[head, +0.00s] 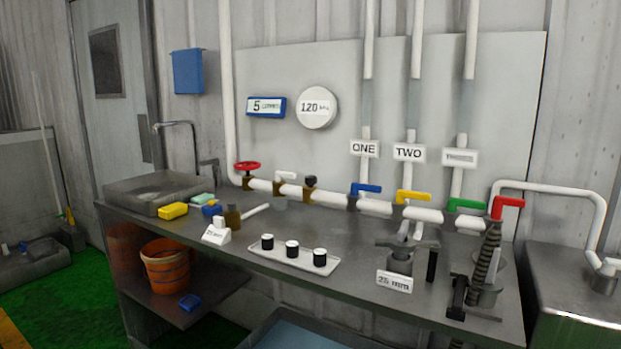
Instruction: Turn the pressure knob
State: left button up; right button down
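No knob in view carries a readable pressure label. A small black knob (310,181) sits on a brass fitting on the white pipe along the back of the bench. A red handwheel (247,167) is on the same pipe further left. A round white gauge (317,107) on the back panel reads 120, with smaller lettering that looks like kPa. A blue-framed display (266,107) beside it shows 5. Neither of my grippers is in view.
Blue (366,189), yellow (413,197), green (466,204) and red (508,202) lever handles line the right side. An orange bucket (166,266) stands below.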

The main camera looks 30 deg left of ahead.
aim_at(309, 180)
jog(key=j+z, duration=0.1)
jog(key=j, duration=0.5)
jog(key=j+z, duration=0.1)
jog(key=j, duration=0.55)
jog(key=k+j+z, duration=0.15)
jog(key=j, duration=0.45)
